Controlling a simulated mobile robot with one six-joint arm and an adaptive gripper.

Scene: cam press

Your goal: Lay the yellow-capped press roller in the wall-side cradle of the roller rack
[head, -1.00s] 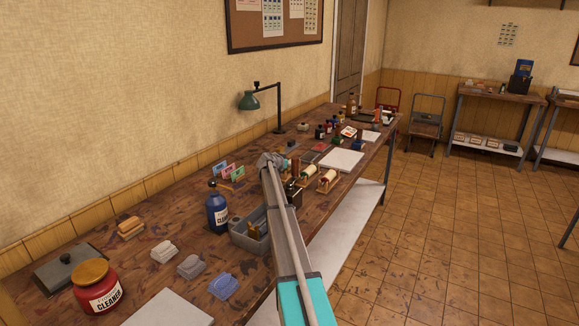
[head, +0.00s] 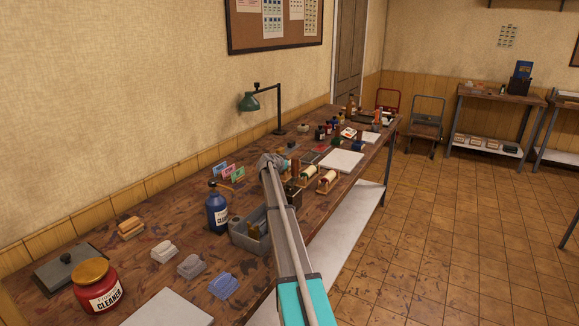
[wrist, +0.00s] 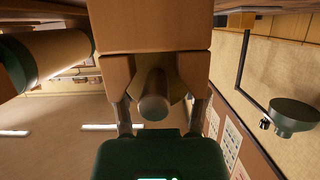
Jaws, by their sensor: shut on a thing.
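In the wrist view my gripper (wrist: 156,88) is shut on the press roller, gripping near its end. The roller's round brown shaft end (wrist: 153,97) points at the camera, with a dull yellow cap face (wrist: 174,85) partly visible behind it. The rest of the roller is hidden by tan blocks; I cannot tell whether it touches the rack. In the head view my grey wrist (head: 271,162) is over the bench beside the roller rack and hides the held roller. Two pale rollers (head: 308,173) (head: 328,178) show on wooden supports to its right.
A green-ended roller (wrist: 40,58) lies close by in the wrist view. A green lamp (head: 250,101) stands behind the rack, near the wall. A blue cleaner bottle (head: 217,212) and a grey bin (head: 246,238) stand on the near side. A white board (head: 341,159) lies beyond the rollers.

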